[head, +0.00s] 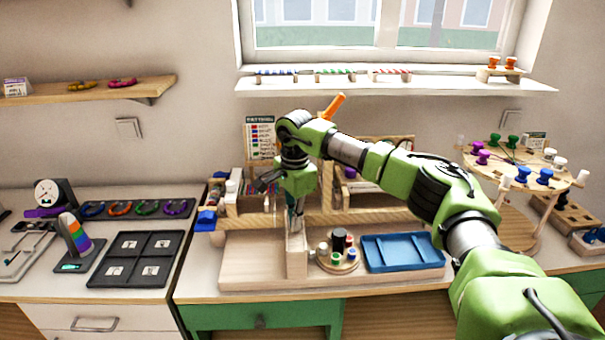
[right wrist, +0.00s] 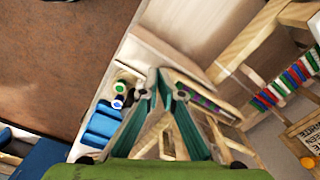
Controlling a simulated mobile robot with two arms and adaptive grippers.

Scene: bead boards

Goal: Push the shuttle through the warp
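My right gripper (head: 294,212) points down at the upright wooden end block of a pale wooden tray (head: 252,266) on the middle bench. In the right wrist view its two teal fingers (right wrist: 165,87) lean in toward each other, with a narrow gap at the tips. Pale wood shows behind and between them, and I cannot tell whether anything is held. I cannot make out a shuttle or warp threads with certainty; the arm and gripper hide part of the bench middle. My left gripper is not in view.
A round holder with spools (head: 337,262) and a blue tray (head: 402,252) stand right of the gripper. Wooden racks (head: 372,208) stand behind. A round peg stand (head: 537,178) is at right.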

